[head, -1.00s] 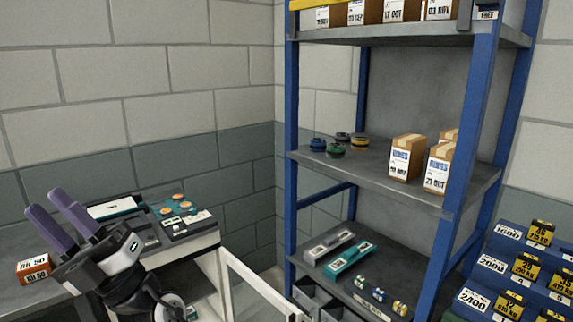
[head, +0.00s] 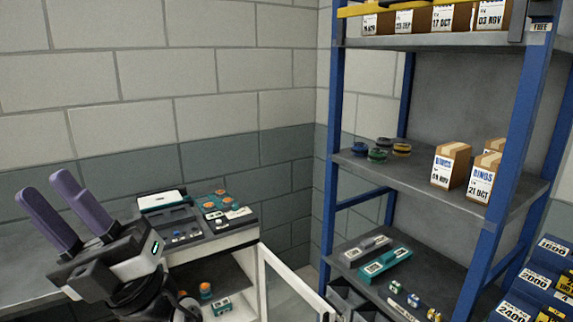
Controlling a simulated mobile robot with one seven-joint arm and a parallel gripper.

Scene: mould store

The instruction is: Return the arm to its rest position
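My gripper (head: 58,203) is at the left of the head view, raised above the grey bench. Its two purple fingers point up and to the left. They stand apart with a clear gap, and nothing shows between them. My arm's links below it run out of the bottom of the view.
A cabinet (head: 215,256) with its glass door (head: 290,287) open stands right of my gripper, with small orange-topped items inside. A device with orange knobs (head: 214,206) sits on top. A blue-framed shelf (head: 335,120) holds boxes and small parts. The grey bench (head: 22,273) is bare at left.

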